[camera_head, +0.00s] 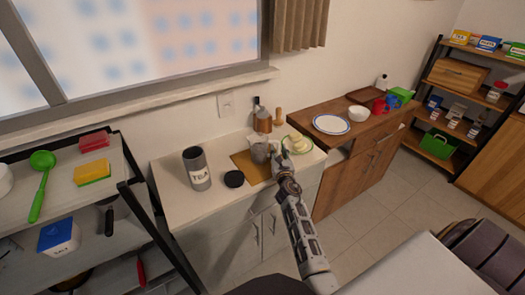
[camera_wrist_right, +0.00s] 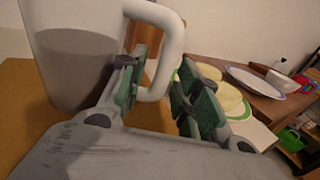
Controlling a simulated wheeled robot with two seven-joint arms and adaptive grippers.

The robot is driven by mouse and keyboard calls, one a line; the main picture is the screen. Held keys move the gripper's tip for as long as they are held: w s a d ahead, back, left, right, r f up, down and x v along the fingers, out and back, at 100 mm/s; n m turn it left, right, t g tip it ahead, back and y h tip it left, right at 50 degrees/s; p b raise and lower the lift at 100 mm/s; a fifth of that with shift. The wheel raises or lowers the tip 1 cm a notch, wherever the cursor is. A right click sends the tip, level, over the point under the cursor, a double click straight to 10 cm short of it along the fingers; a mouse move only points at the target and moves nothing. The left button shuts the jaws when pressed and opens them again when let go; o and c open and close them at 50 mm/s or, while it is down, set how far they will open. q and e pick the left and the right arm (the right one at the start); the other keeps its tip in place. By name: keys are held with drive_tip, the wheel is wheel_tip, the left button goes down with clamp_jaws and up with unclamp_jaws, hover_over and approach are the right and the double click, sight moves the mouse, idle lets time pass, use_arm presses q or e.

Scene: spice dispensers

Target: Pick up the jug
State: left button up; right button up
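The jug (camera_head: 259,153) stands upright on the brown board on the white counter in the head view. In the right wrist view the jug (camera_wrist_right: 75,60) fills the upper left, grey with a pale upper part, and its white handle (camera_wrist_right: 168,60) faces my gripper. My right gripper (camera_head: 281,158) is at the jug's right side. In the wrist view its green-padded fingers (camera_wrist_right: 162,95) are open, one inside the handle loop and one outside, with a gap left on the outer side. My left gripper is not in view.
A tea canister (camera_head: 197,170) and black lid (camera_head: 234,179) stand left of the board (camera_head: 245,168). A plate of pale food (camera_head: 299,146) is close right of my gripper. A wooden cabinet with a blue-rimmed plate (camera_head: 331,124) and white bowl (camera_head: 358,114) stands further right.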

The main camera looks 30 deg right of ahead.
sight(279, 146)
clamp_jaws()
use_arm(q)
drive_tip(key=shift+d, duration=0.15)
use_arm(e)
drive_tip(key=shift+r, duration=0.1)
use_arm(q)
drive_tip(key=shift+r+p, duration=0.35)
use_arm(e)
drive_tip(key=shift+r, duration=0.45)
drive_tip(key=shift+r, duration=0.35)
drive_tip(key=shift+r+p, duration=0.95)
drive_tip(key=shift+r, duration=0.15)
drive_tip(key=shift+r+p, duration=0.95)
drive_tip(key=shift+r, duration=0.6)
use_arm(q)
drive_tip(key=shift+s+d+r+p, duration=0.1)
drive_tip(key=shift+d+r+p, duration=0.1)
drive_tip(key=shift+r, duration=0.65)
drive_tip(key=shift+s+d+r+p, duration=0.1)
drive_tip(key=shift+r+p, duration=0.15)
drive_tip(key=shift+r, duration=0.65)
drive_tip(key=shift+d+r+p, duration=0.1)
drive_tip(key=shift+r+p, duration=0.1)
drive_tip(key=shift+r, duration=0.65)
use_arm(e)
drive_tip(key=shift+r, duration=1.45)
drive_tip(key=shift+r, duration=0.1)
